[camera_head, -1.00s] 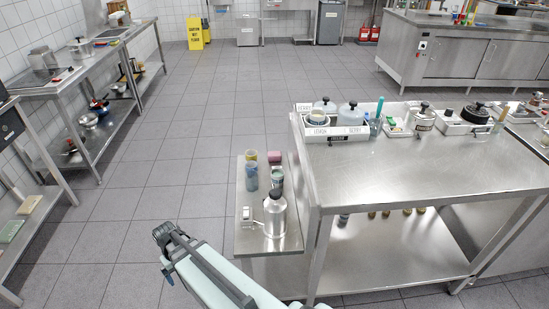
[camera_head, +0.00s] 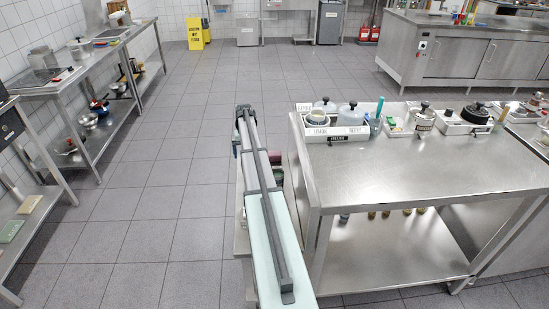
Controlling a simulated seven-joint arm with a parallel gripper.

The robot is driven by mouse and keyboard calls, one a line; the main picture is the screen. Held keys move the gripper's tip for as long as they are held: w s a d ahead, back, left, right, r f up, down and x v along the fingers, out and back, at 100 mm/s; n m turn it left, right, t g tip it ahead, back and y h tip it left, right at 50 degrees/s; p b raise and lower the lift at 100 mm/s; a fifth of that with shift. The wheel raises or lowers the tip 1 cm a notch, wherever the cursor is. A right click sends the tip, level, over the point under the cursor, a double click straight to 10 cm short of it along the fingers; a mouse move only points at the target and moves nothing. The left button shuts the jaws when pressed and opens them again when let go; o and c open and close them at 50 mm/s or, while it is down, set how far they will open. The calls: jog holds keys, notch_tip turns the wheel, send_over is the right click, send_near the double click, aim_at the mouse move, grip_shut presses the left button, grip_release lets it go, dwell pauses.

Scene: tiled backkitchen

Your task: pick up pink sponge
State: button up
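The pink sponge (camera_head: 275,158) shows as a small dark pink patch just right of my arm, at the far end of the low side shelf (camera_head: 243,243). Part of it is hidden behind the arm. My gripper (camera_head: 243,110) is at the far end of the arm, which reaches away from the camera over the shelf. In the picture the gripper lies above and left of the sponge, with a gap between them. Its fingers are too small and too steeply angled to show whether they are open or shut.
A cup (camera_head: 277,176) stands close in front of the sponge. My arm covers most other items on the shelf. The steel table (camera_head: 420,170) stands right of the shelf, with a white tray (camera_head: 337,130) of containers along its far edge. The floor at left is clear.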

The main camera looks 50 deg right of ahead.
notch_tip(320, 180, up, 5)
jog(key=m, duration=0.2)
send_over(274, 153)
notch_tip(274, 153, down, 14)
jog(key=shift+d+f, duration=0.1)
jog(key=shift+s, duration=0.1)
jog(key=shift+c, duration=0.5)
jog(key=c, duration=0.8)
jog(key=shift+c, duration=0.2)
jog(key=shift+r, duration=0.2)
notch_tip(274, 153, up, 10)
jog(key=shift+f, duration=0.1)
